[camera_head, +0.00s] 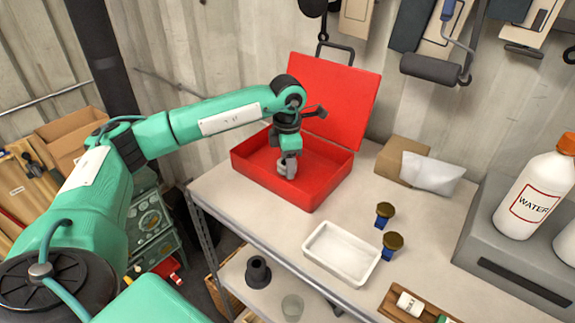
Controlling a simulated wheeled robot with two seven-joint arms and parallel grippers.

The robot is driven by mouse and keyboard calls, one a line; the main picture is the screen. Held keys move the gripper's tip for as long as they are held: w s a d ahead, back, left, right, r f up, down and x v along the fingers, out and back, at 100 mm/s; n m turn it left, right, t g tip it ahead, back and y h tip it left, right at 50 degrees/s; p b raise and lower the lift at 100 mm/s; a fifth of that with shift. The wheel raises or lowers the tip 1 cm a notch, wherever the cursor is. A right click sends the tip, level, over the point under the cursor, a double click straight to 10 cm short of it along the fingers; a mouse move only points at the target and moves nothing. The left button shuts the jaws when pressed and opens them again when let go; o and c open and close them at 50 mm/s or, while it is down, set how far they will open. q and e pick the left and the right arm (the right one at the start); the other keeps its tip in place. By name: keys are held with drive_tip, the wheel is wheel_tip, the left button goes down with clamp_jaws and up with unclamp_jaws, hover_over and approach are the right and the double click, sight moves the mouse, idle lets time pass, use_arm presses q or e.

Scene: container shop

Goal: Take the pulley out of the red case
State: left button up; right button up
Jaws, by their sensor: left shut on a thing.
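The red case (331,187) stands open on the workbench, its lid raised at the back against the wall. My left gripper (288,168) points down into the case and is shut on the pulley (282,168), a small grey piece. The pulley is inside the case's walls; I cannot tell whether it touches the case floor. The gripper hides part of it. My right gripper is not in view.
A white tray (316,265) and two dark-topped blue pieces (384,214) stand in front of the case. A cardboard box (393,160) with a pale bag (433,172) and a water bottle (537,190) are at the right. Tools hang above.

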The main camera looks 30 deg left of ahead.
use_arm(q)
wheel_tip(320, 180, up, 19)
drive_tip(key=b, duration=0.3)
drive_tip(key=shift+r+b, duration=0.2)
drive_tip(key=shift+b, duration=0.2)
